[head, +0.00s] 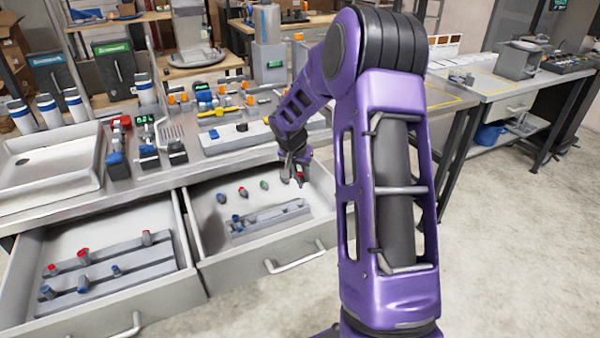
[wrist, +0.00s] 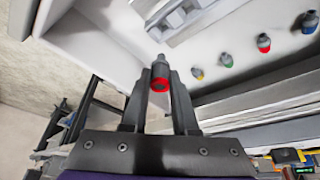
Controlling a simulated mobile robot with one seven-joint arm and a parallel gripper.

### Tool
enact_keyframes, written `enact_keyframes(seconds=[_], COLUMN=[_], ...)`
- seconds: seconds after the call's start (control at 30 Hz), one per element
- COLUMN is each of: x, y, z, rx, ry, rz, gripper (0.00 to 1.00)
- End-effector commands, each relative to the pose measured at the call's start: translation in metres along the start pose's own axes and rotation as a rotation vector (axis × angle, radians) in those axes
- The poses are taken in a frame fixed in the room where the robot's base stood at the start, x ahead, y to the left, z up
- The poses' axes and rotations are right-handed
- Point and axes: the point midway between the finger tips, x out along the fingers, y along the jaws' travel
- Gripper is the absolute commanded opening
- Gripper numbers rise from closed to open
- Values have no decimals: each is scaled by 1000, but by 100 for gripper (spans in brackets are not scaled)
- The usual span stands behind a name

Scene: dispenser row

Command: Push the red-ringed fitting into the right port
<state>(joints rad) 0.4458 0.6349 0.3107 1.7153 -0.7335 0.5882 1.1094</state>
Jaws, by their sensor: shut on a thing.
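My gripper (head: 295,166) hangs over the right part of the open right drawer (head: 205,262). In the wrist view my gripper (wrist: 158,88) is shut on a grey fitting with a red ring (wrist: 160,72), its narrow grey end pointing away from me. In the head view a bit of its red ring (head: 300,175) shows at the fingers. A grey rail (head: 285,216) lies in this drawer, apart from the held fitting; it also shows in the wrist view (wrist: 180,22). Which opening is the right port I cannot tell.
Loose fittings lie in the right drawer, among them another red-ringed one (wrist: 263,42), a green one (wrist: 226,60) and a blue one (wrist: 309,22). The open left drawer (head: 160,291) holds rails with red and blue fittings. A cluttered bench (head: 135,185) stands behind.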

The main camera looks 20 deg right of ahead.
Motion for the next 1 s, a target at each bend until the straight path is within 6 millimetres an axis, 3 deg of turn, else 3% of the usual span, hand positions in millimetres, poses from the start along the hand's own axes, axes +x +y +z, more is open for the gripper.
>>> enact_keyframes(seconds=[0.6, 1.0], x=[51, 54], y=[0, 0], z=[22, 23], rx=[-3, -4], ry=[0, 0], rz=[-1, -1], gripper=[0, 0])
